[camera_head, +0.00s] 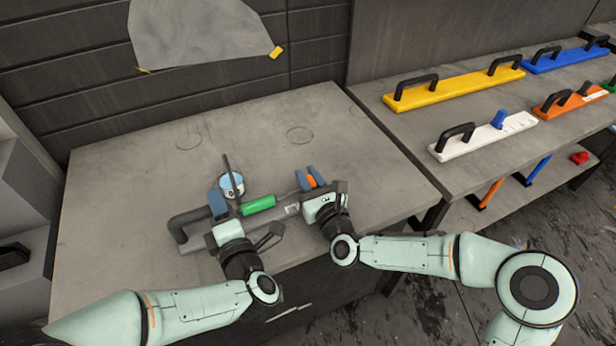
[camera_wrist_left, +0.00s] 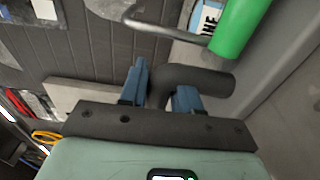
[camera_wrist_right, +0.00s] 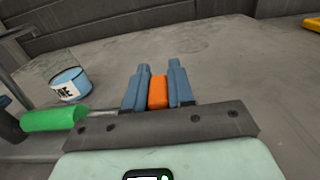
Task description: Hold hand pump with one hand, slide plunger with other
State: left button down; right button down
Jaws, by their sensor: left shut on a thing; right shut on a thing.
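The hand pump lies on the grey tabletop (camera_head: 112,246). It has a grey bar (camera_head: 288,212), a black handle (camera_head: 182,222) at its left end, a green cylinder (camera_head: 258,205) and an orange part (camera_head: 312,181) towards its right end. In the left wrist view my left gripper (camera_wrist_left: 161,92) is shut on the dark curved handle (camera_wrist_left: 212,80). My right gripper (camera_wrist_right: 158,84) is shut on the orange part (camera_wrist_right: 158,93), which sits between its blue fingertips. Part of the pump is hidden behind my grippers. I cannot tell whether the orange part is the plunger.
A white and blue container (camera_head: 233,184) stands just behind the pump. A grey sheet (camera_head: 205,30) hangs on the wall. The right-hand bench holds yellow (camera_head: 450,90), white (camera_head: 485,136) and orange (camera_head: 570,101) handled tools. The tabletop behind and to the right of the pump is clear.

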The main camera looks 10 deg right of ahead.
aim_at(296, 193)
jog(key=a, duration=0.1)
jog(key=s+a, duration=0.1)
jog(key=a, duration=0.1)
jog(key=shift+a, duration=0.2)
jog(key=c, duration=1)
grip_release()
jog(key=shift+d, duration=0.1)
jog(key=shift+c, duration=0.2)
jog(key=v, duration=1.2)
jog(key=shift+c, duration=0.3)
